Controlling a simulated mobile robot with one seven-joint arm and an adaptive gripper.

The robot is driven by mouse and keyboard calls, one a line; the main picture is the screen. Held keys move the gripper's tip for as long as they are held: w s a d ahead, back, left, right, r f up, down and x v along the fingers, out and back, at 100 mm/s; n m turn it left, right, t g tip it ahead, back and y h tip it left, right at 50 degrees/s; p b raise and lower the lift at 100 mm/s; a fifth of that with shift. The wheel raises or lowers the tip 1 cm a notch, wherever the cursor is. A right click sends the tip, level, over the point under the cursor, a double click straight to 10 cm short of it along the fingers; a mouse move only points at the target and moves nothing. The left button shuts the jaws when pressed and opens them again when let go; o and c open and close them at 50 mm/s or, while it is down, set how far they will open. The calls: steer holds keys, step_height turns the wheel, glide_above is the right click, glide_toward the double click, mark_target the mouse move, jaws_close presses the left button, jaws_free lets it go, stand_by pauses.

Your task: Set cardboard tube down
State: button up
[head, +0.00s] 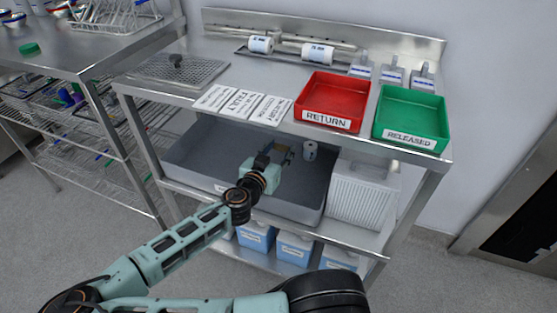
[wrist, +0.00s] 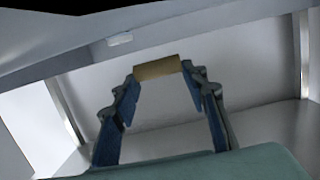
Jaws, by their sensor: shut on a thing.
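The cardboard tube (wrist: 157,67) is a short tan piece held crosswise between the fingertips of my gripper (wrist: 160,80) in the wrist view. The fingers are spread apart by the tube's length, with one blue-padded finger at each end. In the head view my gripper (head: 280,157) reaches into the grey bin (head: 200,160) on the shelf under the counter. Only a small tan patch shows at the fingers there. I cannot tell whether the tube touches the bin's floor or wall.
A white ribbed box (head: 362,197) stands right of the bin. The counter above holds a red RETURN tray (head: 333,98) and a green RELEASED tray (head: 412,113). Its front edge overhangs the bin.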

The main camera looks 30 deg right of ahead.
steer(key=f, duration=0.1)
steer(key=f+b, duration=0.1)
steer(key=f, duration=0.1)
steer(key=shift+w+a+f, duration=0.15)
steer(key=shift+w+f, duration=0.1)
steer(key=shift+f, duration=0.1)
steer(key=shift+s+f+b, duration=0.1)
steer(key=shift+f+b, duration=0.55)
steer(key=shift+b, duration=0.2)
steer(key=o, duration=0.8)
steer(key=shift+r+p, duration=0.7)
steer(key=shift+p, duration=0.15)
steer(key=p+v, duration=0.1)
steer(key=v, duration=1.1)
